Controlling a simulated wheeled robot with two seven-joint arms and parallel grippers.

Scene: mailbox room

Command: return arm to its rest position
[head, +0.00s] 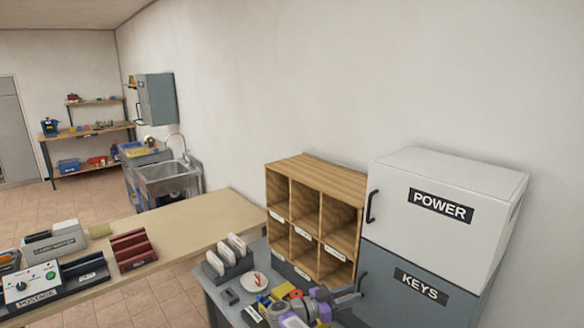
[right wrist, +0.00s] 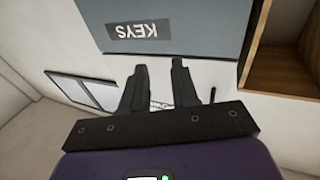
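My right gripper (head: 345,297) is low in the head view, just left of the grey KEYS cabinet (head: 420,292), with purple arm parts beside it. In the right wrist view its two dark fingers (right wrist: 160,88) stand apart with nothing between them. The KEYS label shows upside down beyond the fingertips, on the cabinet front (right wrist: 205,25). I cannot tell whether the fingers touch the cabinet. My left gripper is not in view.
A white POWER cabinet (head: 440,210) sits above the KEYS cabinet, both closed. A wooden pigeonhole shelf (head: 316,170) stands to their left. A grey counter (head: 215,290) holds a rack (head: 228,258) and small items. A beige counter (head: 195,215) lies beyond, with a sink (head: 168,172) behind.

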